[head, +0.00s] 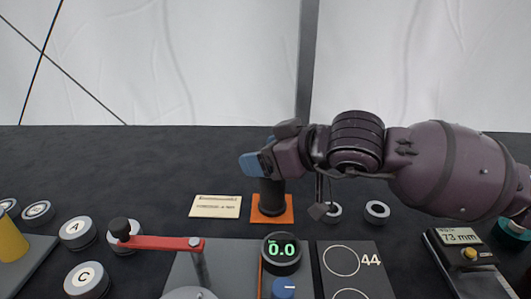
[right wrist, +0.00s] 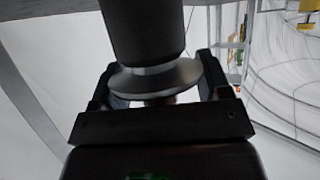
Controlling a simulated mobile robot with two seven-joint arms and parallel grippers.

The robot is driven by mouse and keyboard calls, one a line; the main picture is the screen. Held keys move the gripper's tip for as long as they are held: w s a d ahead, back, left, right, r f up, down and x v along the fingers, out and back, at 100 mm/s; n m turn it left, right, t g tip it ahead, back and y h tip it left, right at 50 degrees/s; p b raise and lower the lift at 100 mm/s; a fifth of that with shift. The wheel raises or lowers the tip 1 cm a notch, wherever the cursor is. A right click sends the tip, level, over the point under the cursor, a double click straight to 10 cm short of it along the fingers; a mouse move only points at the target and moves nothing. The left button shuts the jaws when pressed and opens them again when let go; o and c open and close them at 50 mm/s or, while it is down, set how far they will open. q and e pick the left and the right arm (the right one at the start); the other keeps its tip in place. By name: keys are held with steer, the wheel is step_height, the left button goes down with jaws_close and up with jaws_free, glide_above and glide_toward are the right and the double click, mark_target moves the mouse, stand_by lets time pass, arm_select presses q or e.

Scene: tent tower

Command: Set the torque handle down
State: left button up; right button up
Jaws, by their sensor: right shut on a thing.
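The torque handle (head: 271,197) is a dark upright cylinder at the orange square (head: 287,215) in the middle of the head view. My right gripper (head: 262,162) comes in from the right and is shut on its upper part. In the right wrist view, the dark handle (right wrist: 145,30) with its wide grey collar (right wrist: 155,78) sits between the two fingers (right wrist: 155,95). The handle's top is hidden by the gripper in the head view. Its lower end appears at the orange square, but I cannot tell whether it rests on it. My left gripper is not in view.
A cream label card (head: 216,206) lies left of the orange square. In front are a red crank arm (head: 160,243), a dial reading 0.0 (head: 281,252) and a dark panel marked 44 (head: 385,275). Lettered discs (head: 78,233) stand left, a 73 mm gauge (head: 460,240) right.

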steer(key=o, duration=1.5)
steer(key=shift+f, duration=0.1)
steer(key=shift+d+r, duration=0.15)
steer(key=shift+r, duration=0.15)
steer(key=p+v, duration=0.2)
steer(key=v, duration=0.9)
steer(key=shift+s+d, duration=0.2)
steer(key=shift+d, duration=0.05)
